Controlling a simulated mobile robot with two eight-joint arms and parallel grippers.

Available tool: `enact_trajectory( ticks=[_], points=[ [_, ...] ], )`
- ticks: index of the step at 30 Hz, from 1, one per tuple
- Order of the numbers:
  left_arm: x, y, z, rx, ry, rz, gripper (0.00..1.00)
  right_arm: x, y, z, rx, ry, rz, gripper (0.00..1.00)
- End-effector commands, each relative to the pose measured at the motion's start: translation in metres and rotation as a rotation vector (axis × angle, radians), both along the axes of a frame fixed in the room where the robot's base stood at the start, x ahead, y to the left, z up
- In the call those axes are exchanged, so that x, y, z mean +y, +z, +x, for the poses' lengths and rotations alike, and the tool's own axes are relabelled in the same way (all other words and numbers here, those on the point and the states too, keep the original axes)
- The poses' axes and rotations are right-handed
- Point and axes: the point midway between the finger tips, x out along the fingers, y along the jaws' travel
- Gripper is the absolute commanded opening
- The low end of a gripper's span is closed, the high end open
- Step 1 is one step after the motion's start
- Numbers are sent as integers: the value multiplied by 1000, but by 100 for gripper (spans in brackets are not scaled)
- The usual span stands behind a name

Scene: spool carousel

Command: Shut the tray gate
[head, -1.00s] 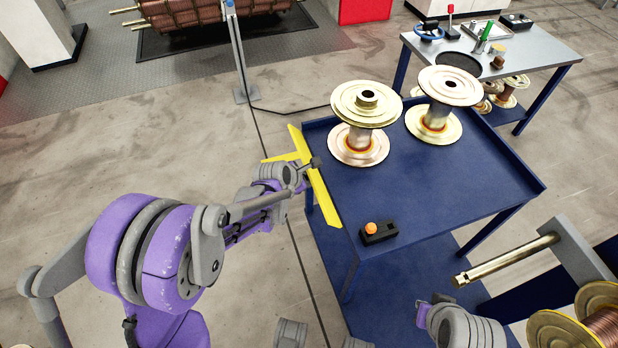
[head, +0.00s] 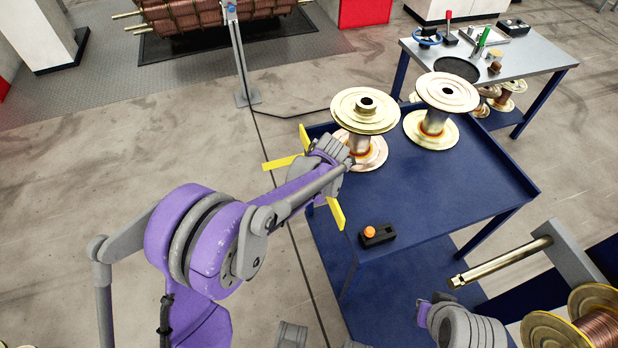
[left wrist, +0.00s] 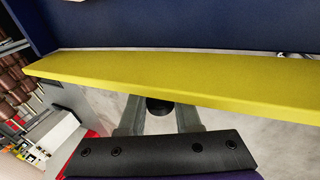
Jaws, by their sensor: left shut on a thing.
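The yellow tray gate (head: 336,213) is a long bar along the left edge of the blue tray table (head: 450,190). A yellow arm (head: 281,163) sticks out to its left. My left gripper (head: 338,160) hides the gate's middle in the head view. In the left wrist view the gate (left wrist: 170,78) crosses the picture, with a narrow pale gap between it and the blue tray (left wrist: 180,25). My left gripper (left wrist: 158,118) is shut on a dark knob (left wrist: 158,106) under the gate. A purple and grey part of my right arm shows at lower right; its fingers are not clear.
Two flanged spools (head: 366,110) (head: 447,92) stand on the tray table, one close to my left gripper. A black box with an orange knob (head: 375,235) sits at the near corner. A metal rod (head: 505,262) and a copper spool (head: 590,325) are at lower right.

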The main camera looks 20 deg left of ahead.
Motion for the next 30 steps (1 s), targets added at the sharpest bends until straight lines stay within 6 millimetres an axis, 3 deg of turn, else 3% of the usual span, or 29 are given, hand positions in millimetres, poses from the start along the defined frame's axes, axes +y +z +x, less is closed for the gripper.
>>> enact_trajectory(
  ticks=[15,16,20,30],
  points=[
    [0,0,0,11,0,14,0,0,0,0,0,0,0,0],
    [0,0,0,11,0,14,37,0,0,0,0,0,0,0],
    [0,0,0,11,0,14,61,0,0,0,0,0,0,0],
    [-1,3,-1,10,-1,13,61,0,1,0,0,0,0,0]
  ],
)
